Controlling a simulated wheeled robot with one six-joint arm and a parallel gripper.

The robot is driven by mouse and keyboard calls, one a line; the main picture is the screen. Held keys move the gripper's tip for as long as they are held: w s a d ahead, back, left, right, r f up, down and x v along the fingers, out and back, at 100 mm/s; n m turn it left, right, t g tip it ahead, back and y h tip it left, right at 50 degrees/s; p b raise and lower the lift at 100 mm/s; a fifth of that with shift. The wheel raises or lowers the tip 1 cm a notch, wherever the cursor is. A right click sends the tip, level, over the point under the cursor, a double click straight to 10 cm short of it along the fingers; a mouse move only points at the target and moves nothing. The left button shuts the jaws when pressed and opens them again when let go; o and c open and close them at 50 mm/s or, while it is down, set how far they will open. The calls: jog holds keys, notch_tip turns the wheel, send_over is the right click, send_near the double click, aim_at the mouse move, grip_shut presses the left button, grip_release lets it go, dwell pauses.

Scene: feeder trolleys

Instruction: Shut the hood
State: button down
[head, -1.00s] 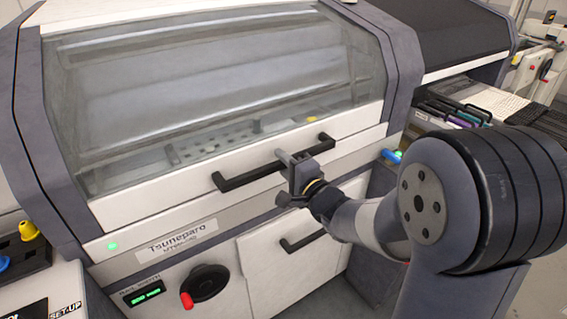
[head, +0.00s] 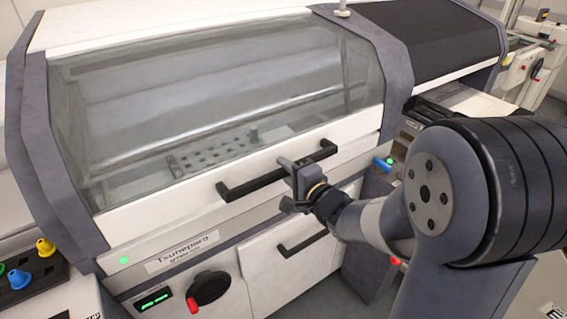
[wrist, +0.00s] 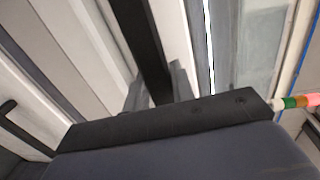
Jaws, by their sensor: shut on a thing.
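The hood (head: 215,95) is a large clear window in a white frame on the front of the grey and white machine. It sits down over the opening, with its lower white edge (head: 130,222) close along the front panel; I cannot tell whether a thin gap is left. Its black bar handle (head: 245,185) runs along that edge. My gripper (head: 295,168) is shut on the handle near its right part. In the wrist view the black bar (wrist: 148,50) runs down between my grey fingers (wrist: 155,92).
Below the hood are a name label (head: 182,252), a black crank (head: 208,287) with a red knob, and a lower drawer handle (head: 302,243). A green light (head: 124,260) glows at the left. Yellow and blue knobs (head: 45,247) stand at the far left. A dark-covered machine (head: 430,35) adjoins at the right.

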jog(key=shift+s+d+r+g+p, duration=0.15)
jog(key=shift+s+r+p, duration=0.1)
jog(key=shift+r+p, duration=0.45)
jog(key=shift+s+d+r+g+p, duration=0.15)
jog(key=shift+s+r+p, duration=0.05)
jog(key=shift+r+p, duration=0.45)
jog(key=shift+f, duration=0.1)
jog(key=c, duration=1.2)
grip_release()
jog(key=v, duration=1)
jog(key=shift+s+d+p, duration=0.15)
jog(key=shift+s+p, duration=0.25)
